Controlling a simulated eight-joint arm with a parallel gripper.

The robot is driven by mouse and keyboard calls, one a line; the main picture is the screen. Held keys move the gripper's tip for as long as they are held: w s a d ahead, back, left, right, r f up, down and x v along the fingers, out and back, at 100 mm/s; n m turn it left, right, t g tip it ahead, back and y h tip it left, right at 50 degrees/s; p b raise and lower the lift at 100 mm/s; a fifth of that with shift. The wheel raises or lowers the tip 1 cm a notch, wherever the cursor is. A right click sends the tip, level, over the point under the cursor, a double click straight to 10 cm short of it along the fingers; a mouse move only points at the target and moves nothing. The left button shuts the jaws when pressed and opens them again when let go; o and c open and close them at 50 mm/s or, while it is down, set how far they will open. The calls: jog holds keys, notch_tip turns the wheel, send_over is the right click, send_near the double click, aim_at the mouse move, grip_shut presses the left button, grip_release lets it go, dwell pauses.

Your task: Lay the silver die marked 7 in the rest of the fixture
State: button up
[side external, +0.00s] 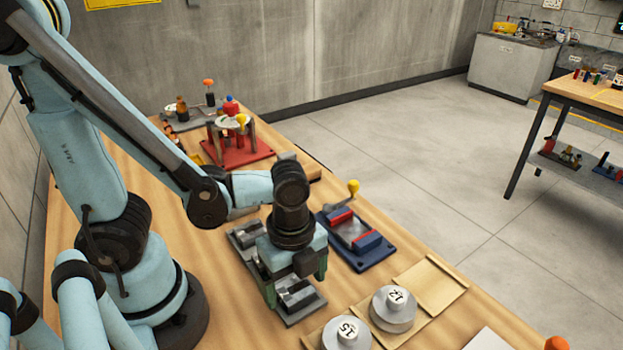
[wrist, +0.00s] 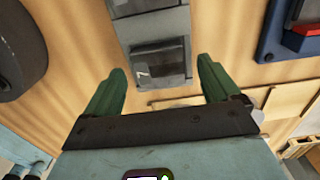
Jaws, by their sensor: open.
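The silver die marked 7 (wrist: 168,72) sits in a grey tray (wrist: 175,99) in the wrist view; its figure faces up. My gripper (wrist: 160,66) is open, with one green finger on each side of the die and a visible gap to it. In the side view my gripper (side external: 296,284) is low over the near end of the grey tray (side external: 290,320) and partly hides the die. A blue fixture (side external: 375,256) with red and blue blocks and a yellow-knobbed lever stands to the right of the tray. Its rest is too small to make out.
Round weights marked 12 (side external: 394,306) and 15 (side external: 346,335) stand near the front on wooden boards. A bare board (side external: 430,287) lies to their right. A red fixture (side external: 238,150) stands farther back. The bench's right edge runs close past the blue fixture.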

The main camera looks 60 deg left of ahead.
jog(key=shift+f, duration=0.4)
jog(key=c, duration=1.5)
jog(key=shift+r, duration=0.2)
